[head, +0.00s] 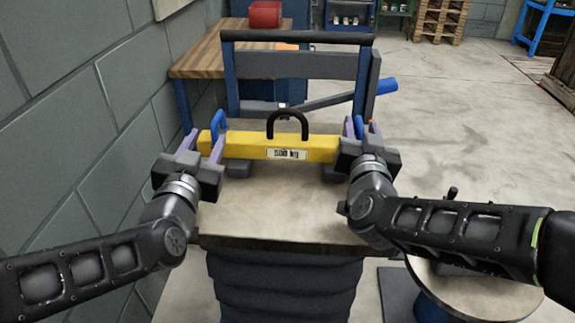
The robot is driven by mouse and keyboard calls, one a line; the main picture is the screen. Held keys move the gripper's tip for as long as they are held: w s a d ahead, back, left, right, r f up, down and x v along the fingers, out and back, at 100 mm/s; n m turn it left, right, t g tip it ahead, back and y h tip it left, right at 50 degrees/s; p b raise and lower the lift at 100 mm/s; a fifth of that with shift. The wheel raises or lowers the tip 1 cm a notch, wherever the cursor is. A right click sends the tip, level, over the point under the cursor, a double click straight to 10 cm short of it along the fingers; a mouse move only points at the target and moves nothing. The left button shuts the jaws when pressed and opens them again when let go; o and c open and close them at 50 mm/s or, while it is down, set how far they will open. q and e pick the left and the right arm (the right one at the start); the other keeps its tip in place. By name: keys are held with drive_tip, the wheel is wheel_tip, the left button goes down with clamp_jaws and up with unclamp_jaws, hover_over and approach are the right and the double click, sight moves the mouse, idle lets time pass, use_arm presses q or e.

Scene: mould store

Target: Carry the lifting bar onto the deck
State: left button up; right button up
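The lifting bar (245,147) is a yellow beam with a black arched handle on top, a "500 kg" label and blue loops near its ends. It lies level across the far part of the grey deck (280,205), above dark blocks. My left gripper (203,143) is at the bar's left end, its purple fingers apart, one overlapping the yellow beam below the left blue loop. My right gripper (362,132) is at the right end, its fingers apart near the right blue loop. Its body hides that end. I see neither gripper closed on the bar.
A dark push frame (297,66) stands behind the deck. A wooden bench (200,60) with a red bin (265,14) stands at back left, beside a block wall (90,110). A round table (475,292) is at front right. The right floor is mostly clear.

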drive_tip(key=s, duration=0.8)
drive_tip(key=shift+a, duration=0.45)
drive_tip(key=shift+s, duration=0.1)
